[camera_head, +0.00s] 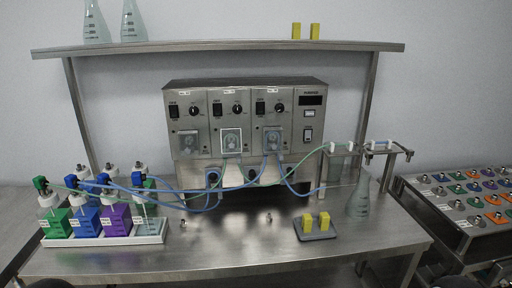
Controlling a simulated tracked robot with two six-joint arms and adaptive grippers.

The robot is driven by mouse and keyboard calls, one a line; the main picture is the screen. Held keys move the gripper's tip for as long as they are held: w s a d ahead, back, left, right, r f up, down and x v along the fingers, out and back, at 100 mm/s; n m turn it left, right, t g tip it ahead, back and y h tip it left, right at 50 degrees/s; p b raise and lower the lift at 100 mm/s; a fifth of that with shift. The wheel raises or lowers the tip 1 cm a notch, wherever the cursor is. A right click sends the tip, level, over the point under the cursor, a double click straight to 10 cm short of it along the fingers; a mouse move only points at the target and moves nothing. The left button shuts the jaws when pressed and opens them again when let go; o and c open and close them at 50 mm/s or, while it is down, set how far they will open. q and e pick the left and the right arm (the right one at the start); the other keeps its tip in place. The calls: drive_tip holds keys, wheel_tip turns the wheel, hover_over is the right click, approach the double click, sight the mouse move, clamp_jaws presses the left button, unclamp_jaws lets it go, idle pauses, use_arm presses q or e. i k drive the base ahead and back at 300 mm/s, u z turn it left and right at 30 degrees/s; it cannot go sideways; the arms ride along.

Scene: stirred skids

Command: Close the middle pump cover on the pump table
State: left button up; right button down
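The pump table (110,262) is steel and carries a pump unit (245,88) with three pump heads side by side. The middle pump head (232,141) has a bright pale frame around it, with a green tube near it. A pale flap-like piece (232,175) hangs below it; I cannot tell whether this is its cover. The left pump head (188,142) and right pump head (272,139) show duller square fronts. The covers are too small to read clearly. Neither gripper shows; only dark parts, perhaps mine, edge into the bottom corners.
Bottles in a white tray (108,239) stand at the left, with blue and green tubes running to the pumps. A flask (359,198) and a grey tray with yellow blocks (318,237) are at the right. A shelf (220,46) spans above. The front middle is mostly clear.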

sight(239, 125)
drive_tip(key=z, duration=0.8)
drive_tip(key=k, duration=0.7)
drive_tip(key=u, duration=0.4)
drive_tip(key=i, duration=1.05)
drive_tip(key=u, duration=0.1)
